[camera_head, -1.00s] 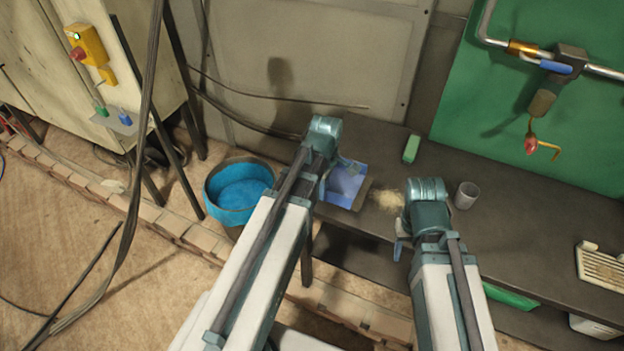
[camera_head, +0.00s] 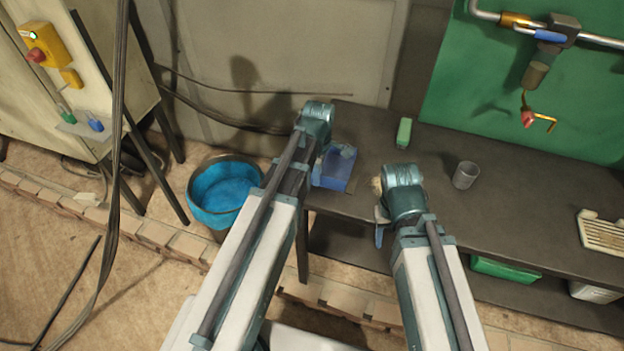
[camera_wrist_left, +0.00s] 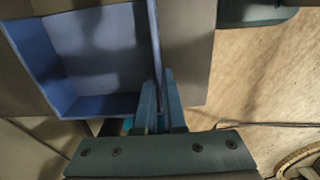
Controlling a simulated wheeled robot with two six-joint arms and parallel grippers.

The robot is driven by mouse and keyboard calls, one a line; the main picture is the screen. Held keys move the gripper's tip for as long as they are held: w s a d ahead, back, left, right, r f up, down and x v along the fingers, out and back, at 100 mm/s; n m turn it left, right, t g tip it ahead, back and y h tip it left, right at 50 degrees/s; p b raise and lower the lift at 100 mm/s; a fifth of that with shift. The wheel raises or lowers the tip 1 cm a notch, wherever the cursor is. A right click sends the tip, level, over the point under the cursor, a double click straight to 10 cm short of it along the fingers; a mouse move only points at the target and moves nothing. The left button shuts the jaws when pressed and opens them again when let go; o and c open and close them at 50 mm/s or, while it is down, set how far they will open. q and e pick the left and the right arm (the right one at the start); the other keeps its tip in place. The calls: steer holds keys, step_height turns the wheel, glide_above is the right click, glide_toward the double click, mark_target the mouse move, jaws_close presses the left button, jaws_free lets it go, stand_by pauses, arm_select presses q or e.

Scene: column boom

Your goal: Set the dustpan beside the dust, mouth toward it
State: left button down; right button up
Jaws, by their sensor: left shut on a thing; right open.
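The blue dustpan (camera_head: 338,174) is at the left end of the dark table in the head view. In the left wrist view its open tray (camera_wrist_left: 100,50) fills the upper left. My left gripper (camera_head: 322,174) is shut on the dustpan's side wall; the fingers (camera_wrist_left: 160,98) pinch that wall in the wrist view. Whether the pan touches the tabletop is unclear. The tan dust (camera_head: 377,186) lies just right of the pan, mostly hidden behind my right wrist. My right gripper (camera_head: 380,228) is open, near the table's front edge; its fingers are partly hidden.
A green block (camera_head: 404,132) and a grey cup (camera_head: 466,175) stand on the table (camera_head: 520,205). A ribbed cream tray (camera_head: 603,233) is at the far right. A blue-lined bucket (camera_head: 222,192) stands on the floor left of the table. The table between cup and tray is clear.

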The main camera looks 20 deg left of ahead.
arm_select(q)
steer(key=shift+d, duration=0.15)
steer(key=shift+f, duration=0.15)
steer(key=c, duration=1)
jaws_free()
